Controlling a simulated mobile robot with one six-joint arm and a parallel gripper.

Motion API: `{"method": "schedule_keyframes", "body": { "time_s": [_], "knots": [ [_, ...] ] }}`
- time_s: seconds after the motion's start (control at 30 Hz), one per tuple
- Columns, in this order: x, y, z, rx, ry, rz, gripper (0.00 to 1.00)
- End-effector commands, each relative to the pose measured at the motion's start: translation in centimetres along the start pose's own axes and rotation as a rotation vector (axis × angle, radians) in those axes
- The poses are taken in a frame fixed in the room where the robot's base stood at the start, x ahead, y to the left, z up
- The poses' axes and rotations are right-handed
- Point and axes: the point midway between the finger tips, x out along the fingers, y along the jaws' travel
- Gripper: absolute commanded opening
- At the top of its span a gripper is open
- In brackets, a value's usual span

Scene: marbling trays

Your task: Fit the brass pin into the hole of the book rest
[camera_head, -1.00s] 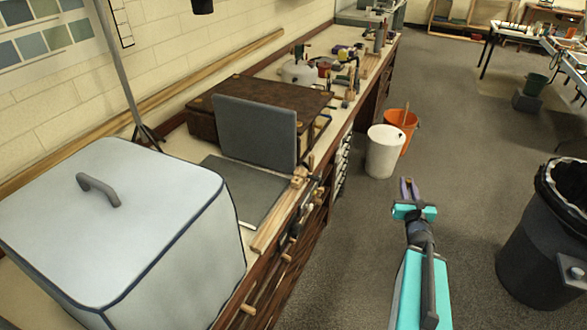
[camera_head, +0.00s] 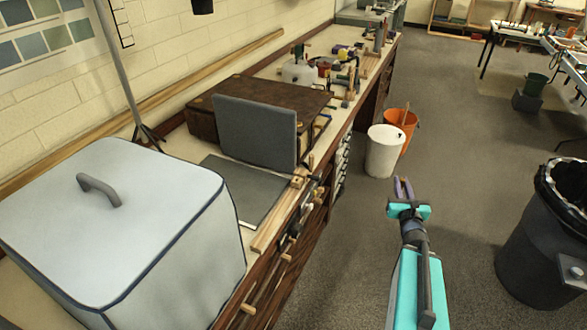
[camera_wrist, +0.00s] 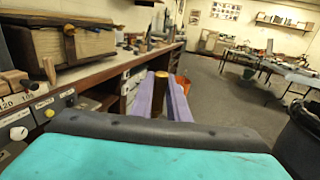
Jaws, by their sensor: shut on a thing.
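My gripper (camera_head: 403,186) is shut on the brass pin (camera_wrist: 160,98), out over the floor to the right of the counter. In the wrist view the pin stands between the purple fingers of my gripper (camera_wrist: 164,84). In the head view the pin is too small to make out. On the counter a grey panel (camera_head: 256,128) stands up behind a flat grey plate (camera_head: 240,188); this looks like the book rest, but I cannot be sure. I cannot make out its hole. The pin is well apart from it.
A large pale lidded box (camera_head: 120,240) fills the near counter. A small wooden block (camera_head: 298,181) sits at the counter's edge. A brown case (camera_head: 215,100) stands behind the panel. A white bucket (camera_head: 384,152), an orange bucket (camera_head: 405,122) and a black bin (camera_head: 540,250) stand on the floor.

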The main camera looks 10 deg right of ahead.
Motion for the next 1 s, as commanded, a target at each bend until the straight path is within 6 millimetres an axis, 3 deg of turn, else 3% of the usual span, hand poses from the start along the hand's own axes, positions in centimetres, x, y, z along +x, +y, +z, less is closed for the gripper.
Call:
{"method": "schedule_keyframes", "body": {
  "time_s": [1.0],
  "knots": [
    [0.3,2.0,0.0,-0.001,0.0,0.025,0.0]
  ]
}}
